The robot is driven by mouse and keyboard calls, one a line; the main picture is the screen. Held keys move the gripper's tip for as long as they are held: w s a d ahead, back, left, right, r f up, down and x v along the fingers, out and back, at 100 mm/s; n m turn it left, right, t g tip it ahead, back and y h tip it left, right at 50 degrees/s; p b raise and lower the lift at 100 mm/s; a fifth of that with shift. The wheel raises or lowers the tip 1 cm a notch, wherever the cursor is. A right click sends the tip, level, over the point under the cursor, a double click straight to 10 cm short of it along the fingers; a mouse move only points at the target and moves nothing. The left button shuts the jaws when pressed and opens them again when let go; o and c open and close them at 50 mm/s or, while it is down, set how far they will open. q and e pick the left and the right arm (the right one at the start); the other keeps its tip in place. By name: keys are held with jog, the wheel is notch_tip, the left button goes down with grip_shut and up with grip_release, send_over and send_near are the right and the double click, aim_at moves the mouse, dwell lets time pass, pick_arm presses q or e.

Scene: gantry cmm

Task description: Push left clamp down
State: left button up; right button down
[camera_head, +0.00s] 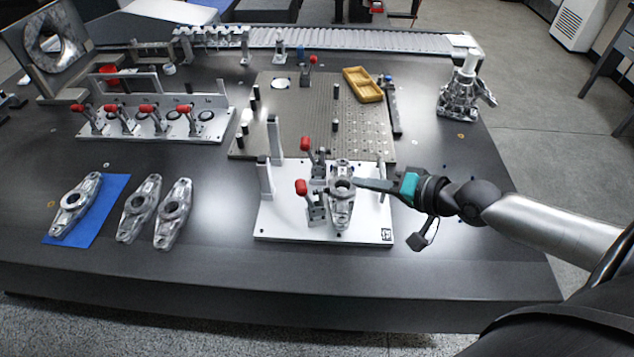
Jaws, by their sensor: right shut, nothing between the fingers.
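A white fixture plate (283,225) lies near the table's front edge. A cast metal part (341,212) stands on it. Two toggle clamps with red handle ends sit on the part's left side: a rear one (317,160) and a front one (315,208). Their red ends stand raised above the plate. I cannot tell which of them is the left clamp. My right gripper (362,184) reaches in from the right, shut and empty. Its tips are at the part's right side, across the part from the clamps; contact is unclear. My left gripper is out of view.
A perforated plate (350,118) with posts and a yellow tray (362,85) lies behind the fixture. A rack of several red-handled clamps (150,125) stands at the left. Similar castings lie at front left, one on a blue mat (103,207). The table's front right is clear.

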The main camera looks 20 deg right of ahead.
jog(key=b, duration=0.3)
send_near(304, 181)
jog(key=w+d, duration=0.1)
jog(key=w, duration=0.3)
jog(key=a+f, duration=0.1)
jog(key=w+a+f, duration=0.1)
jog(key=a, duration=0.1)
jog(key=shift+f, duration=0.4)
jog(key=shift+p, duration=0.3)
